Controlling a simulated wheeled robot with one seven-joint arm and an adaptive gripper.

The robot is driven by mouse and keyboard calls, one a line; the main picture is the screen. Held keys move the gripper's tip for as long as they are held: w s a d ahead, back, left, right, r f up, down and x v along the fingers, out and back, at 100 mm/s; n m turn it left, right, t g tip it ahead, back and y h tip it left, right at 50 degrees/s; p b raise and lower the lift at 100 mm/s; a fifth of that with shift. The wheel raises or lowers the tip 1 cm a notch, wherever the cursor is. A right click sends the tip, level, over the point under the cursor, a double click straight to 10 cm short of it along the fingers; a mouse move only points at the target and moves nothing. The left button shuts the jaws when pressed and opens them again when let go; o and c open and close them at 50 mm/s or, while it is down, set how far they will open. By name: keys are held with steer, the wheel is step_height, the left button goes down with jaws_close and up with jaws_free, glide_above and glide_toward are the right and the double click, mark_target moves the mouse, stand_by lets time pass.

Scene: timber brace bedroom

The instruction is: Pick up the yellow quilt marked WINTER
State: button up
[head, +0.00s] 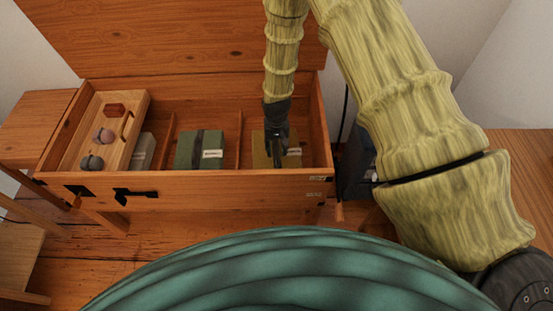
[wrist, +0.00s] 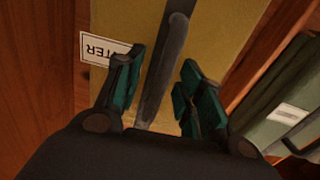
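The yellow quilt (head: 259,158) lies in the right compartment of the open wooden chest (head: 215,190). In the wrist view the quilt (wrist: 215,40) has a dark strap (wrist: 165,70) across it. A white label (wrist: 95,49) there shows upside down, with only "TER" readable beside a finger. My gripper (head: 277,160) is over the quilt and hides part of it. In the wrist view my gripper (wrist: 157,85) is open, with one teal-padded finger on each side of the strap. I cannot tell whether the fingertips touch the quilt.
A green strapped bundle (head: 188,150) lies in the compartment to the left, past a wooden divider (head: 239,140). A wooden tray (head: 120,143) with small items sits at the chest's left end. The raised lid (head: 180,40) stands behind. A dark object (head: 355,165) stands right of the chest.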

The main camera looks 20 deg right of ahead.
steer(key=shift+c, duration=0.3)
jaws_close()
steer(key=shift+r, duration=0.1)
